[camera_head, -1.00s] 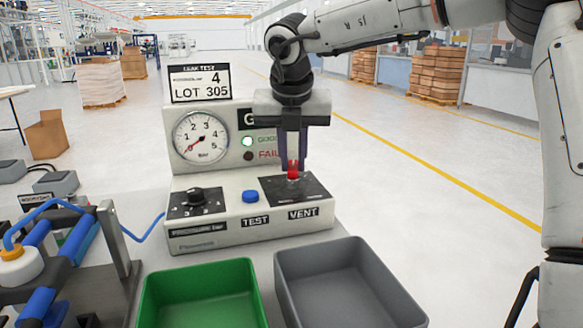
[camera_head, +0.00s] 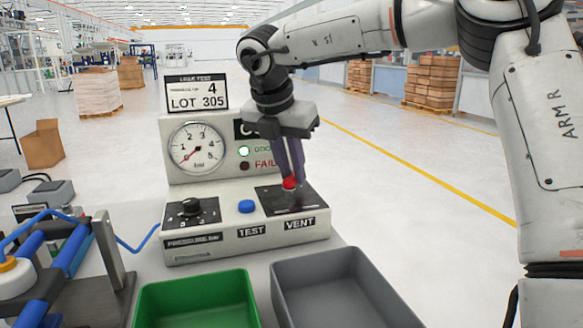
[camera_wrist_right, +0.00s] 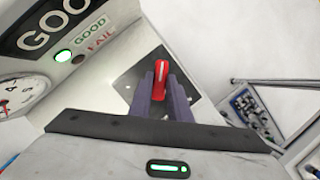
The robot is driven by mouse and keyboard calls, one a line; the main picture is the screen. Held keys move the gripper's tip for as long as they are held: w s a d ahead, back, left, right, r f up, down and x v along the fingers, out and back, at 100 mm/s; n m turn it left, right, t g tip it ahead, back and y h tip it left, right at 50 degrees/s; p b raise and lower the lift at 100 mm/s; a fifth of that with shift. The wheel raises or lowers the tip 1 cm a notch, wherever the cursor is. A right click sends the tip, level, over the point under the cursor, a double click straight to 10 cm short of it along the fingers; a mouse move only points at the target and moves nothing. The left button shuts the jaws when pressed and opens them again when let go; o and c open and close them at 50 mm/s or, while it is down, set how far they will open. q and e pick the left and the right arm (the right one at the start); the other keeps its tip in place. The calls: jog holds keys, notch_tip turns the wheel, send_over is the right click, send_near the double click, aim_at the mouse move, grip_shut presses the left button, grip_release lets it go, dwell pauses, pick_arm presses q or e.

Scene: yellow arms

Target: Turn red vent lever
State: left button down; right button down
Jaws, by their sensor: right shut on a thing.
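The red vent lever (camera_head: 289,183) stands on the black plate above the VENT label, on the right of the white leak tester (camera_head: 190,250). My right gripper (camera_head: 290,178) comes down from above, tilted a little, and is shut on the lever. In the right wrist view the red lever (camera_wrist_right: 160,80) shows between the two dark fingers (camera_wrist_right: 162,98). The fingers hide part of the lever. The gauge (camera_head: 197,148) needle points near 0. The green GOOD light (camera_head: 244,151) is lit and the FAIL light (camera_head: 244,166) is dark. My left gripper is not in view.
A green bin (camera_head: 196,285) and a grey bin (camera_head: 340,265) stand in front. A fixture with blue parts (camera_head: 72,258) is at the left.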

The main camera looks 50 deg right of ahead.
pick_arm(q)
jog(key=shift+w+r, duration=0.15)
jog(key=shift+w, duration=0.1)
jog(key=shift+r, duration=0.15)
pick_arm(e)
jog(key=c, duration=1.6)
grip_release()
jog(key=shift+c, duration=0.2)
jog(key=shift+r, duration=0.2)
pick_arm(q)
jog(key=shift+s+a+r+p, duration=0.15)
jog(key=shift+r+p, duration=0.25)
jog(key=shift+p, duration=0.85)
pick_arm(e)
jog(key=v, duration=1)
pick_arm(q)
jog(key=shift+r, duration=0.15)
pick_arm(e)
jog(key=shift+a+f, duration=0.1)
